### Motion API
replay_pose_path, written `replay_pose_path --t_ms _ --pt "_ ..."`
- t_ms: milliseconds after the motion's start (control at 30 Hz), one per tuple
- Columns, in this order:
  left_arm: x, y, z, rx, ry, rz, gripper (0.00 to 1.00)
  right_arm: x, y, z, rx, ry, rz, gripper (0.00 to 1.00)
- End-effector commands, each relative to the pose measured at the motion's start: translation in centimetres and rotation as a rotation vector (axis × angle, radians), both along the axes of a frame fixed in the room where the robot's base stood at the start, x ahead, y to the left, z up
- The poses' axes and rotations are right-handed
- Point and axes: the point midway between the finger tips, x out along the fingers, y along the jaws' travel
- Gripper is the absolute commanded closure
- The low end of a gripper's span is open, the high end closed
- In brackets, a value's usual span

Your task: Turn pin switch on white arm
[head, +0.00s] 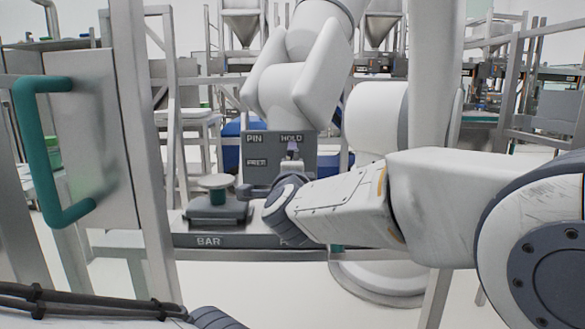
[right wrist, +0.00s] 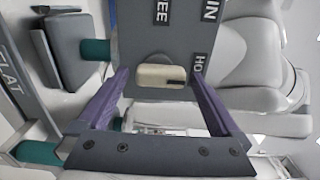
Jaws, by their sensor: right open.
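The white arm (head: 300,85) stands in the middle of the head view, with a grey panel (head: 257,180) low on it. The panel carries the labels PIN, HOLD and what reads as FREE. In the right wrist view the panel (right wrist: 150,35) appears turned, with a cream pin switch (right wrist: 158,72) that has a dark mark at one end. My right gripper (right wrist: 159,84) is open, with its purple fingers on either side of the switch. I cannot tell whether they touch it. In the head view my right gripper (head: 292,152) is small and partly hidden at the panel. My left gripper is not in view.
A metal door with a teal handle (head: 40,150) is near at left. Steel frames and hoppers (head: 243,20) fill the background.

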Motion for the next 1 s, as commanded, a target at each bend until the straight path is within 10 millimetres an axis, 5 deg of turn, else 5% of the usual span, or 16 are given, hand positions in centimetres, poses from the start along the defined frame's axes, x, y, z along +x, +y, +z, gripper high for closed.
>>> replay_pose_path --t_ms 167,600,1000 --pt "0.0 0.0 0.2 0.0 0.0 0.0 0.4 -1.4 0.1 0.2 0.0 0.0 0.002 0.0" --pt "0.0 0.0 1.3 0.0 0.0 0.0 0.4 -9.3 0.1 0.2 0.001 0.0 0.003 0.0" --pt "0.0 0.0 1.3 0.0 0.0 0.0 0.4 -10.5 0.0 0.0 0.0 0.001 0.0 0.0"
